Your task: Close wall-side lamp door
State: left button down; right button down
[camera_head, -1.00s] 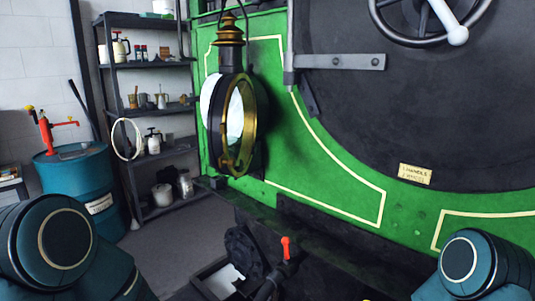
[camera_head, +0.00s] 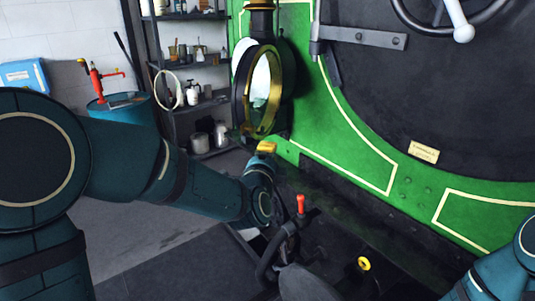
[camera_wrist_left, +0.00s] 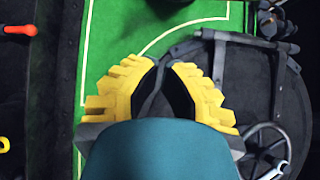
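The lamp (camera_head: 243,92) hangs on the green front at the shelf side, with a dark round rim and a pale inside. Its brass-ringed door (camera_head: 277,88) shows at a steep angle; how far it stands open is hard to tell. My left gripper (camera_head: 266,147) is just below the lamp, its yellow fingers apart from it. In the left wrist view the two yellow fingers (camera_wrist_left: 163,64) show a narrow gap between their tips and hold nothing visible. The lamp is not clearly seen there. My right gripper is out of view.
The large dark round door (camera_head: 450,110) with its handwheel (camera_head: 445,22) is to the right. A red-handled lever (camera_head: 300,204) stands below the lamp. Shelves (camera_head: 190,100) and a blue drum (camera_head: 125,108) stand at the back left.

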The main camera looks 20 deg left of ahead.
pick_arm(q)
jog(key=w+a, duration=0.4)
jog(key=w, duration=0.3)
jog(key=shift+w+p, duration=0.2)
jog(key=shift+p, duration=0.2)
jog(key=shift+a, duration=0.2)
